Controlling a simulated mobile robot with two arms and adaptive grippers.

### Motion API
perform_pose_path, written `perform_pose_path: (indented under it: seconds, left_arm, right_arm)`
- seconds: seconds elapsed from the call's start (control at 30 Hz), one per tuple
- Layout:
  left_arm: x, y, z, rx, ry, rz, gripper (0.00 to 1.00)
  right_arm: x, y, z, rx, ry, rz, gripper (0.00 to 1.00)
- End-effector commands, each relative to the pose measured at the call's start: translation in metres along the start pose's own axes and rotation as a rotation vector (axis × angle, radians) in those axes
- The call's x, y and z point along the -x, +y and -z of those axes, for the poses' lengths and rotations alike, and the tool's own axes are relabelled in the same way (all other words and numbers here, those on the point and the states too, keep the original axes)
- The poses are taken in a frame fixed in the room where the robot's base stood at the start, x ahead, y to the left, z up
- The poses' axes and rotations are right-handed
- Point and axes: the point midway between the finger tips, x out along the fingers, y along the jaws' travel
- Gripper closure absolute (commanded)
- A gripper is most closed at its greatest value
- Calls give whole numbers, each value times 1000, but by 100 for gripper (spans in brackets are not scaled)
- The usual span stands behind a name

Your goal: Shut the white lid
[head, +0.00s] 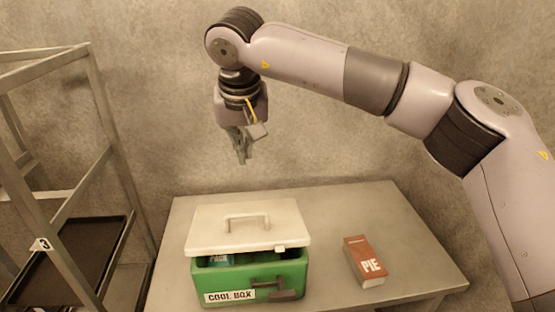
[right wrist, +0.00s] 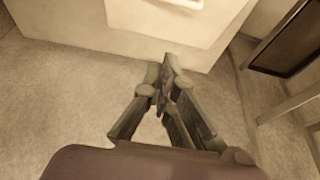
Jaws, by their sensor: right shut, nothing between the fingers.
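The white lid (head: 248,228) with its raised handle sits over the green cool box (head: 210,284) on the table. A dark gap shows between the lid's front edge and the box rim, so the lid is not flush. A blue pack (head: 221,259) shows in the gap. My right gripper (head: 241,158) is shut and empty, pointing down in the air above and behind the lid. In the right wrist view its fingers (right wrist: 165,72) are together, and the lid (right wrist: 135,25) shows beyond them, apart from them. My left gripper is not in view.
A brown pie box (head: 363,260) lies on the table (head: 330,208) right of the cool box. A latch (head: 285,295) is on the box front. A metal rack (head: 112,140) with a dark tray (head: 75,258) stands at left. A grey wall is behind.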

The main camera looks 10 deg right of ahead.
Motion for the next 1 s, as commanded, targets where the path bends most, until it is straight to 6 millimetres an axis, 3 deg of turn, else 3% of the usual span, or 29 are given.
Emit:
perform_pose_path:
  seconds: [0.07, 0.17, 0.3, 0.4, 0.53, 0.77, 0.87, 1.0]
  left_arm:
    - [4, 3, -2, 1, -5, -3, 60]
    - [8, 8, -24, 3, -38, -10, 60]
    - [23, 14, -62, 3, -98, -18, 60]
    - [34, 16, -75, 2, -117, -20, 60]
    - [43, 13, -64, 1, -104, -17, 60]
    - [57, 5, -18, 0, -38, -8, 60]
    - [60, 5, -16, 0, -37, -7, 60]
    - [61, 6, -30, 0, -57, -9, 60]
  right_arm:
    - [-2, -4, -1, 6, -9, 3, 100]
    - [-14, -3, -1, 5, -10, 3, 100]
    - [-39, -3, -1, 4, -11, 2, 100]
    - [-61, -3, -1, 3, -11, 2, 100]
    - [-88, -3, -1, 2, -11, 3, 100]
    - [-116, -2, -20, 5, -8, 2, 100]
    - [-122, -2, -26, 4, -6, 3, 100]
    - [-127, -3, -30, 2, -6, 3, 100]
